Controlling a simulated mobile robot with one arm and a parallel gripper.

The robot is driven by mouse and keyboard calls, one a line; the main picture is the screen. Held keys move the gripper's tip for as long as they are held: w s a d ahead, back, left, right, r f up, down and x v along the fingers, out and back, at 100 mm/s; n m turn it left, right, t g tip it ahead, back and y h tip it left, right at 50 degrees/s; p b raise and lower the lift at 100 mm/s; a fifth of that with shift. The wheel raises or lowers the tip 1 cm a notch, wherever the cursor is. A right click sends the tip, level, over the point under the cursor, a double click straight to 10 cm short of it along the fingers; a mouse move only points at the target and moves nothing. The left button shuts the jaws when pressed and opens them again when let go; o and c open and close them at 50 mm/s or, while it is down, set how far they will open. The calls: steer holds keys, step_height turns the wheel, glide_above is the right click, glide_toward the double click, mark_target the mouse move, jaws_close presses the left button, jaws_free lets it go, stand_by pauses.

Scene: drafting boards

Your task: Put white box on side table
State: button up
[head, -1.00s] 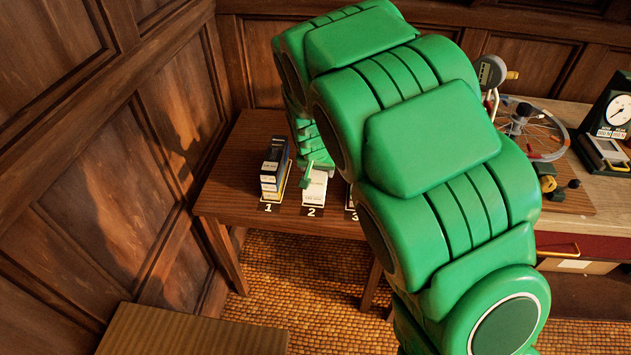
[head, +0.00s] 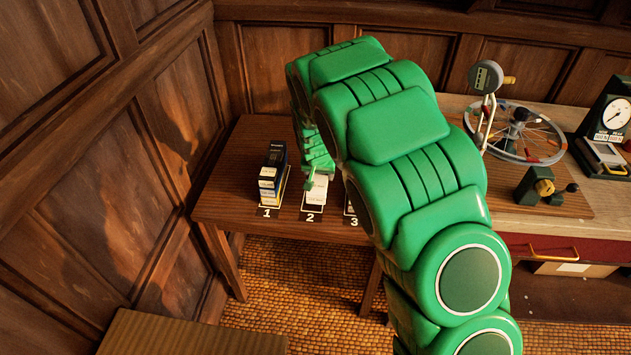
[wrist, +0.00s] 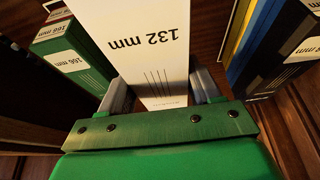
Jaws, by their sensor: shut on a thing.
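The white box (head: 316,191) is upright at the spot marked 2 on the dark wooden table (head: 240,213). In the wrist view the white box (wrist: 152,45) shows a "132 mm" label and stands between the two grey jaws. My gripper (wrist: 163,92) is shut on it. In the head view my gripper (head: 309,180) is at the box, partly hidden by my green arm. I cannot tell whether the box is clear of the table. A low wooden top (head: 190,335) at the lower left may be the side table; its surface in view is bare.
Spot 3 is mostly hidden by my arm. A workbench at right holds a wheel stand (head: 515,132) and a dial gauge (head: 606,120). A panelled wall (head: 110,190) borders the left.

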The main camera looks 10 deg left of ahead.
steer(key=w+f, duration=0.2)
steer(key=w+a+f, duration=0.1)
steer(key=w+f, duration=0.1)
steer(key=shift+a+f, duration=0.15)
steer(key=shift+f, duration=0.2)
steer(key=shift+w+a+f, duration=0.2)
steer(key=shift+w+f, duration=0.4)
steer(key=shift+w, duration=0.1)
steer(key=shift+w+a+f, duration=0.1)
steer(key=shift+w+f, duration=0.1)
steer(key=shift+f, duration=1.65)
steer(key=shift+f, duration=0.1)
steer(key=o, duration=1.2)
steer(key=shift+v, duration=6.15)
